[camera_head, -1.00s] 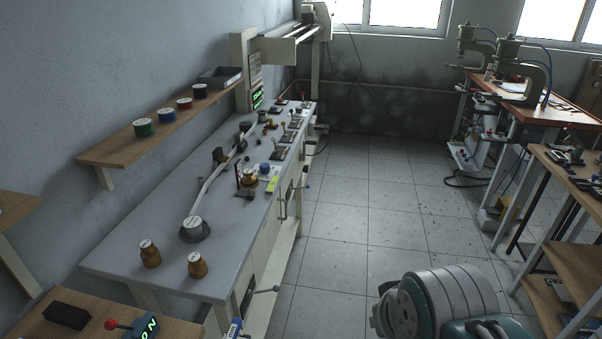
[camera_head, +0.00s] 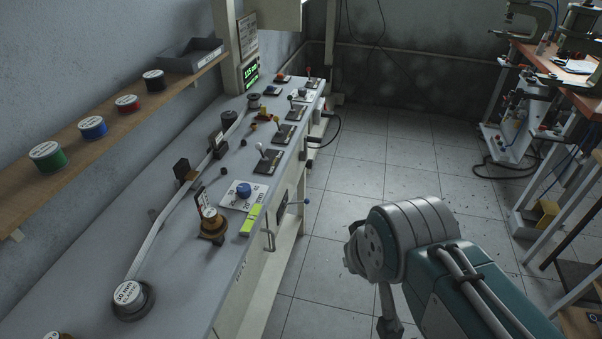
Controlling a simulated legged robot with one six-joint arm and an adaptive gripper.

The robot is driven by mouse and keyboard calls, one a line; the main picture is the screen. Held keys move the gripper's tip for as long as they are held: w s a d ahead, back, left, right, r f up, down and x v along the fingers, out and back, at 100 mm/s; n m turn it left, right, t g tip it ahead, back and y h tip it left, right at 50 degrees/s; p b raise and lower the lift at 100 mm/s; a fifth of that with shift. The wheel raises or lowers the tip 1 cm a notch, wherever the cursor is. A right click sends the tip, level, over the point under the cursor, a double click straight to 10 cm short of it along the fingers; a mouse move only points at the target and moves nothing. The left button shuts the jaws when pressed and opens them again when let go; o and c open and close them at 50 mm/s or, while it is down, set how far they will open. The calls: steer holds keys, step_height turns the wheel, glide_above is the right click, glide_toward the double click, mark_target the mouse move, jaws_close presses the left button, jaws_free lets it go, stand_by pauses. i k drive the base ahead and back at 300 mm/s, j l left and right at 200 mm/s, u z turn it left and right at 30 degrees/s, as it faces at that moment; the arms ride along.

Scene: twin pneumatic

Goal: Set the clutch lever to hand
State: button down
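Several small levers stand on dark base plates along the right edge of the long grey bench (camera_head: 190,280). One has a white knob (camera_head: 261,148), one behind it a yellow knob (camera_head: 277,121), and a red-knobbed lever (camera_head: 308,73) stands at the far end. Their labels are too small to read, so I cannot tell which is the clutch lever or how it is set. My arm shows at the lower right, over the floor and apart from the bench. My gripper's fingers are not visible.
On the bench are a spool marked 30 mm (camera_head: 130,298), a blue knob on a white plate (camera_head: 244,190), a brown spool (camera_head: 211,224) and a green display (camera_head: 250,73). A shelf (camera_head: 95,155) with coloured spools hangs at left. The tiled floor (camera_head: 350,180) beside the bench is clear.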

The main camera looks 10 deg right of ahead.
mark_target(307, 201)
steer(key=i+l+u, duration=0.3)
steer(key=i+l, duration=0.6)
steer(key=i, duration=0.15)
